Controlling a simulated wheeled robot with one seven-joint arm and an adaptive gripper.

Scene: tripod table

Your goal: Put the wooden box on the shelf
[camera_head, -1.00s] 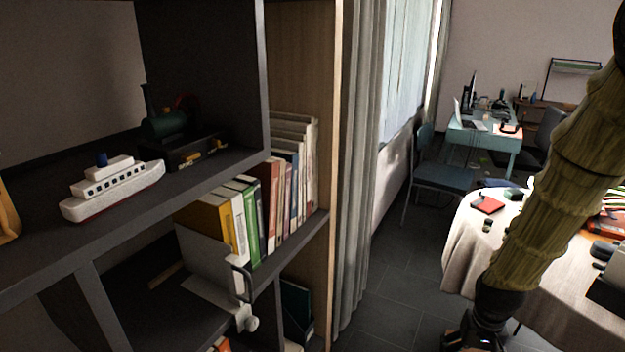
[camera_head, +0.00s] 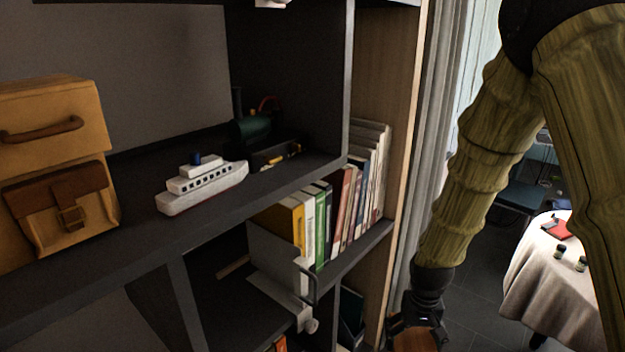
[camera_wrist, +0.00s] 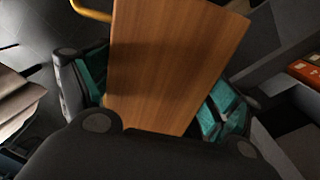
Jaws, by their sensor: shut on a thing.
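The wooden box (camera_wrist: 170,65) is a plain brown block with straight grain. My gripper (camera_wrist: 160,105) is shut on it, with teal finger pads on both of its sides. In the head view the box (camera_head: 415,341) shows only in part at the bottom edge, below my gripper (camera_head: 415,322). The dark shelf (camera_head: 130,250) stands to the left of the gripper. A white toy ship (camera_head: 205,187) and a dark green toy train (camera_head: 262,140) sit on its upper board. The gripper is lower than that board and in front of the shelf's right side.
A tan satchel (camera_head: 55,165) stands at the left of the upper board. Several books (camera_head: 325,210) fill the compartment below, beside a white bookend (camera_head: 280,270). Curtains (camera_head: 445,130) hang behind my arm. A round table (camera_head: 550,285) stands at the right. Bare board lies in front of the ship.

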